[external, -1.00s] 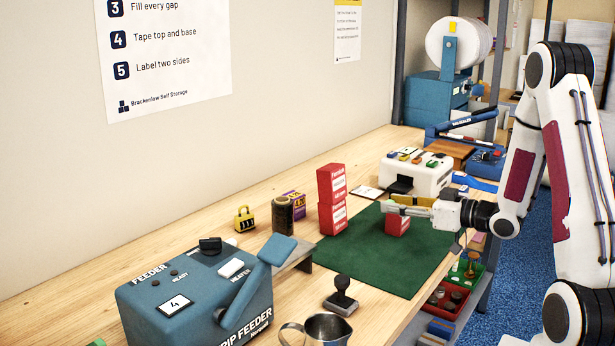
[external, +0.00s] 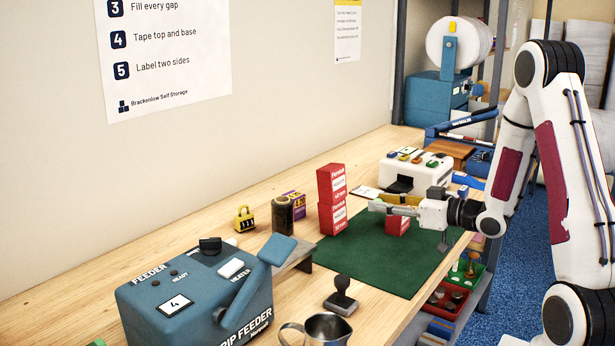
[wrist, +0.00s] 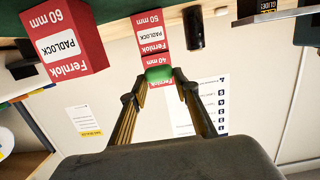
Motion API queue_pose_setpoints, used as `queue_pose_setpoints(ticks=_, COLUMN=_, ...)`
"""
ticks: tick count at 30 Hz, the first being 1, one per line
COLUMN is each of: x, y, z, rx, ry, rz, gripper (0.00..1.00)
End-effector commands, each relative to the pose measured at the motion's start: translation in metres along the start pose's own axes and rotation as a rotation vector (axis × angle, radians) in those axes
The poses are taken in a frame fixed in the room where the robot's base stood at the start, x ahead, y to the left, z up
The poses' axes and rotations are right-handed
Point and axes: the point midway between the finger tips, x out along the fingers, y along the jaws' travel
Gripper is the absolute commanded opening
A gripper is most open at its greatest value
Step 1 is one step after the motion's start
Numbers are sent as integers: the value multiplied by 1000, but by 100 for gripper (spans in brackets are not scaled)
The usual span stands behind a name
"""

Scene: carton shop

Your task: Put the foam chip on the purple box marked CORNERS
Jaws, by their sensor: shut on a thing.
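My gripper (external: 376,206) is above the green mat, with its fingers pointing left. In the wrist view its fingers (wrist: 160,78) are shut on a small green foam chip (wrist: 158,73), held at the fingertips. The chip is tiny and hard to make out in the external view. A purple box (external: 295,197) with yellow print stands at the back of the bench, left of the red boxes and well away from my gripper. A dark cylinder partly hides it, and I cannot read its marking.
Stacked red padlock boxes (external: 332,190) stand at the mat's back left corner, between my gripper and the purple box. Another red box (external: 397,226) is below my gripper. The green mat (external: 370,262) is clear in front.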

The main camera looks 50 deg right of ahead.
Motion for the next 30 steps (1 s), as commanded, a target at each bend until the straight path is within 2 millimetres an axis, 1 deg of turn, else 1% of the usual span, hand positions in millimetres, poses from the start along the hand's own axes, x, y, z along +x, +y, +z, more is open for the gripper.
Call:
queue_pose_setpoints(ticks=1, x=6, y=-7, z=-2, rx=-1, ry=1, rz=-5, gripper=23)
queue_pose_setpoints(ticks=6, x=26, y=-25, z=-8, rx=-1, ry=1, rz=-5, gripper=23)
queue_pose_setpoints(ticks=16, x=59, y=-62, z=-21, rx=-2, ry=2, rz=-7, gripper=23)
queue_pose_setpoints(ticks=19, x=71, y=-72, z=-28, rx=-5, ry=3, rz=-16, gripper=23)
queue_pose_setpoints(ticks=21, x=83, y=-78, z=-36, rx=-7, ry=5, rz=-30, gripper=23)
queue_pose_setpoints(ticks=24, x=97, y=-81, z=-47, rx=-11, ry=4, rz=-53, gripper=23)
queue_pose_setpoints(ticks=30, x=121, y=-81, z=-69, rx=-19, ry=5, rz=-107, gripper=23)
